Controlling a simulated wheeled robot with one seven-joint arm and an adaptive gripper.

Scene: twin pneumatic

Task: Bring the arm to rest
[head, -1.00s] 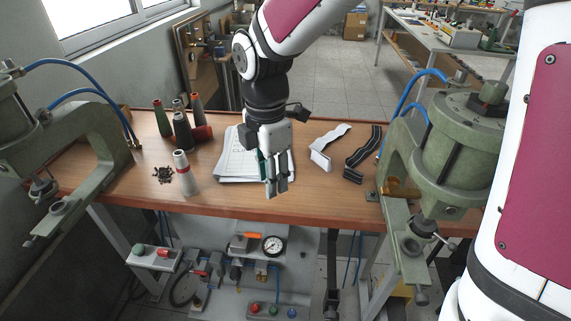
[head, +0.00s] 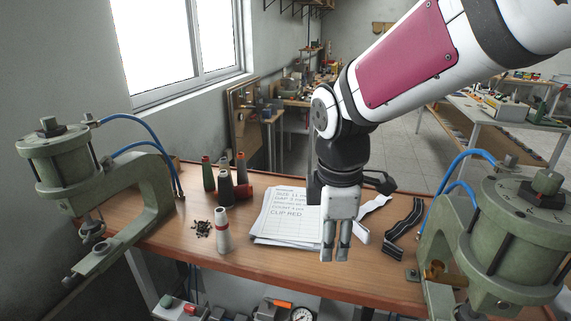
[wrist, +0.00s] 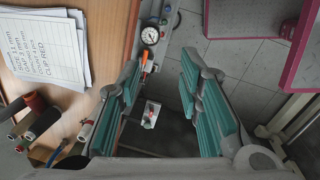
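My gripper (head: 335,256) hangs fingers down in the head view, above the front part of the wooden bench and in front of the paper sheets. My arm comes in from the upper right. In the wrist view, the two teal-padded fingers of my gripper (wrist: 161,72) stand apart with nothing between the pads. Past them I see the lower panel and floor. The fingers do not appear to touch the bench.
Two green pneumatic presses, left (head: 140,195) and right (head: 500,240), flank the bench (head: 185,262). Papers (head: 285,222), several thread cones (head: 225,187), a red-banded cone (head: 222,232), dark small parts (head: 203,228) and a black strap (head: 404,230) lie between them. A gauge (wrist: 150,35) sits below.

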